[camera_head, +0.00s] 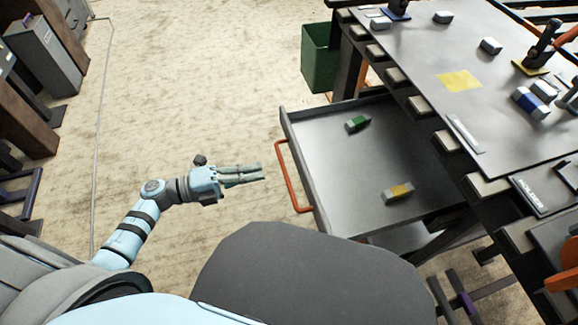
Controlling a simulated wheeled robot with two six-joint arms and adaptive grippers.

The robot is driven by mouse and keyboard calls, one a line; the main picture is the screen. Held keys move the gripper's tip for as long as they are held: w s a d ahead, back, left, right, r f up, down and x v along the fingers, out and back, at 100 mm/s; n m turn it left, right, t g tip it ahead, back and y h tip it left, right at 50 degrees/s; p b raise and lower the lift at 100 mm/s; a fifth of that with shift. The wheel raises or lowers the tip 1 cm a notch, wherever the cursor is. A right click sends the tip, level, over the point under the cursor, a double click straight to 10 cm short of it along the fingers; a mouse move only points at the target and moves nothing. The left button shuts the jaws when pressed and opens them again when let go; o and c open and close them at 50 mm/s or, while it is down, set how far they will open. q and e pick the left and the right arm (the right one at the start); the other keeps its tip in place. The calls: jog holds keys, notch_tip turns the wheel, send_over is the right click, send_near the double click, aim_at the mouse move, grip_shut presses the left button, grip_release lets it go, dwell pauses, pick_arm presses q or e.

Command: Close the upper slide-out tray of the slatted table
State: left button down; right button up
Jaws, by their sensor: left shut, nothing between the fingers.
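The upper slide-out tray (340,175) is pulled out from under the slatted table (420,70), toward the left. It is a grey metal tray with an orange handle (291,180) on its front. A green-and-white block (358,123) and a yellow-and-white block (398,192) lie inside it. My left gripper (263,173) is shut and empty. Its fingertips point right toward the handle, with a small gap seen between them in the picture. I cannot tell its height against the handle. My right gripper is not in view.
Several small blocks, a yellow sheet (459,80) and clamps lie on the tabletop. A green bin (321,60) stands behind the tray. A lower grey surface (405,237) shows beneath the tray. Grey cabinets (42,55) stand at the far left. The floor between is clear except for a thin cable.

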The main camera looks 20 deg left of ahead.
pick_arm(q)
jog(key=x, duration=0.9)
jog(key=shift+b, duration=0.35)
